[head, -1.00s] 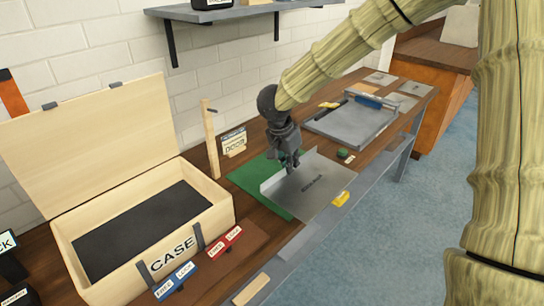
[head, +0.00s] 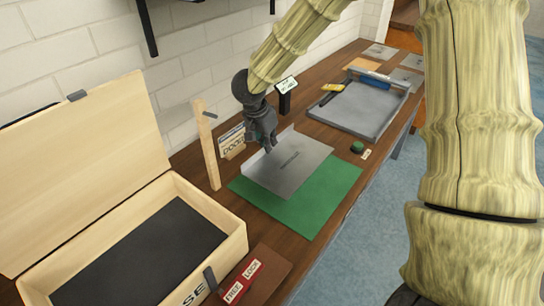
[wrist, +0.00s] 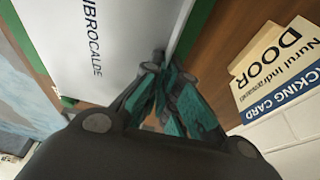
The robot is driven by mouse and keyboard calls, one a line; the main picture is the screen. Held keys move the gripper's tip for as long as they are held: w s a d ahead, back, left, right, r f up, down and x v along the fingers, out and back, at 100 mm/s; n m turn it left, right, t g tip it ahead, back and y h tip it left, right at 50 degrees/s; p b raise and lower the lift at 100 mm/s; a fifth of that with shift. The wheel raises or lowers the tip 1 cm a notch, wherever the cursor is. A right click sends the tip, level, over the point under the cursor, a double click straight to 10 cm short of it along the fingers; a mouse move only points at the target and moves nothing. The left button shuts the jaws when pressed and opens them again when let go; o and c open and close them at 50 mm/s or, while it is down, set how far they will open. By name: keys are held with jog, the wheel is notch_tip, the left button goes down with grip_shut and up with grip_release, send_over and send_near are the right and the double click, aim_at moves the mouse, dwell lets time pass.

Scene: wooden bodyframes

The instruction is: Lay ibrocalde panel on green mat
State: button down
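The ibrocalde panel (head: 295,163) is a grey sheet with printed lettering and an upturned lip along its back-left side. It is over the back part of the green mat (head: 312,214), whose front part is bare. I cannot tell whether the panel touches the mat or is slightly above it. My gripper (head: 267,146) points down at the lip. In the wrist view the fingers (wrist: 160,72) are close together at the edge of the panel (wrist: 110,45) and appear to pinch its lip. The contact itself is partly hidden.
An open wooden case (head: 225,232) with a dark lining stands at the left. A wooden post (head: 208,150) and a door card (head: 232,141) stand behind the mat. A grey tray (head: 362,110) lies beyond, with a small green object (head: 357,147) nearer the mat.

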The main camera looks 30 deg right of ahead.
aim_at(269, 155)
jog(key=shift+f, duration=2.45)
jog(key=shift+s+f, duration=0.1)
jog(key=c, duration=1.6)
grip_release()
jog(key=shift+c, duration=0.2)
jog(key=v, duration=1.2)
jog(key=shift+s, duration=0.1)
